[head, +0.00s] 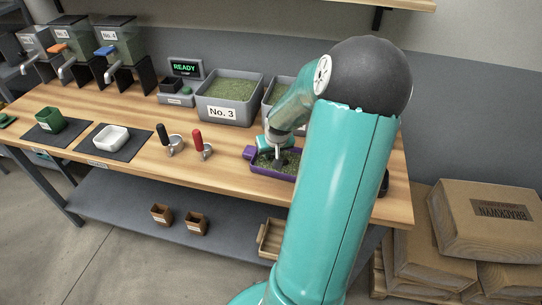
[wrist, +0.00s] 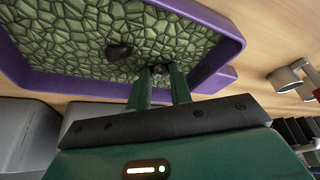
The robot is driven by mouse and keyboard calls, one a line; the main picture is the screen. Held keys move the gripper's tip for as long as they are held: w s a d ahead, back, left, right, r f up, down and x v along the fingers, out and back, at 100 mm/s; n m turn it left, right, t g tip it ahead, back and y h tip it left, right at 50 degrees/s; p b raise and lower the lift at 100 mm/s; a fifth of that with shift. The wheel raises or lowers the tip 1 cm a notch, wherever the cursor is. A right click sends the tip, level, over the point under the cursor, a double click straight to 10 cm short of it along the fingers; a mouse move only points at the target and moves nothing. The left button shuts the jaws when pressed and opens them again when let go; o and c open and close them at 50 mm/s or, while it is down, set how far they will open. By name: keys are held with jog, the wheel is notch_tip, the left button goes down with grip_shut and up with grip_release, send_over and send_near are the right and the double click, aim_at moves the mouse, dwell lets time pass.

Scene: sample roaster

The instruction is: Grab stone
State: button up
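A purple tray (head: 272,172) filled with green beans stands on the bench, and it fills the upper left of the wrist view (wrist: 235,32). My gripper (head: 281,158) reaches down into this tray. In the wrist view, the two green fingers of my gripper (wrist: 160,74) stand apart, with their tips at the beans.
A grey bin marked No. 3 (head: 228,99) stands behind the tray, with another bin to its right. A red-handled scoop (head: 200,146), a dark-handled scoop (head: 167,141) and a white dish (head: 111,137) are to the left. The bench front between them is clear.

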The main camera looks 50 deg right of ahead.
grip_shut()
jog(key=shift+r, duration=0.15)
jog(key=shift+r, duration=0.65)
jog(key=s+a+r, duration=0.9)
jog(key=a+r, duration=0.1)
jog(key=r, duration=0.1)
jog(key=shift+a+r, duration=0.2)
jog(key=shift+a, duration=0.2)
